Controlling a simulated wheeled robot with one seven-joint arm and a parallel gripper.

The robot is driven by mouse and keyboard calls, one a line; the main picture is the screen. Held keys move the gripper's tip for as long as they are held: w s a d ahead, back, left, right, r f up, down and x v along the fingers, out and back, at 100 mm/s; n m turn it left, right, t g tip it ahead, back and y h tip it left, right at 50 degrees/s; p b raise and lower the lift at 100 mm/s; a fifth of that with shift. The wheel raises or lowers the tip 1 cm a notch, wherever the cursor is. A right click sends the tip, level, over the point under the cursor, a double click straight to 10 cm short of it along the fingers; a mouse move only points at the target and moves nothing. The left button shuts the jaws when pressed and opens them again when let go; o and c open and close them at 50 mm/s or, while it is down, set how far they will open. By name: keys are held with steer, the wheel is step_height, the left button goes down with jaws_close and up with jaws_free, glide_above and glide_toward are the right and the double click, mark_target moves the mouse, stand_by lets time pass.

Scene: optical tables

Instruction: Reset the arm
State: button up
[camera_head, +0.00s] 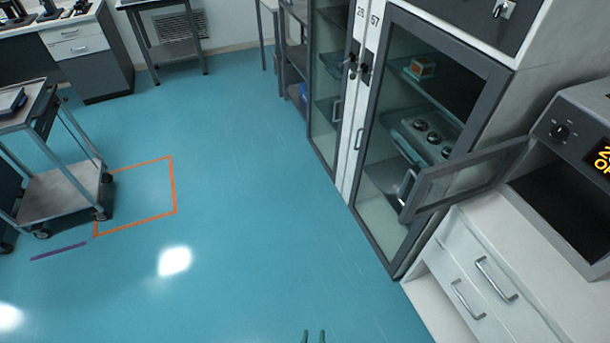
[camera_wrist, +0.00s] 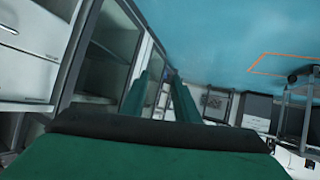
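An oven-like appliance (camera_head: 592,140) stands on white drawers (camera_head: 490,280) at right; a framed door (camera_head: 465,180) sticks out beside it. Glass-fronted cabinets (camera_head: 380,215) stand behind. A cart (camera_head: 65,190) is at left, beside an orange floor outline (camera_head: 174,185). The middle floor is clear.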

steer(key=s+r+t, duration=0.1)
steer(key=s+r, duration=0.2)
steer(key=r, duration=0.3)
steer(key=s+a+r+t+y, duration=0.1)
steer(key=s+r, duration=0.2)
steer(key=r, duration=0.4)
steer(key=s+a+r+t, duration=0.1)
steer(key=s+r, duration=0.3)
steer(key=r, duration=0.2)
steer(key=shift+a+r+t, duration=0.15)
steer(key=shift+r+t, duration=0.15)
steer(key=shift+r, duration=0.05)
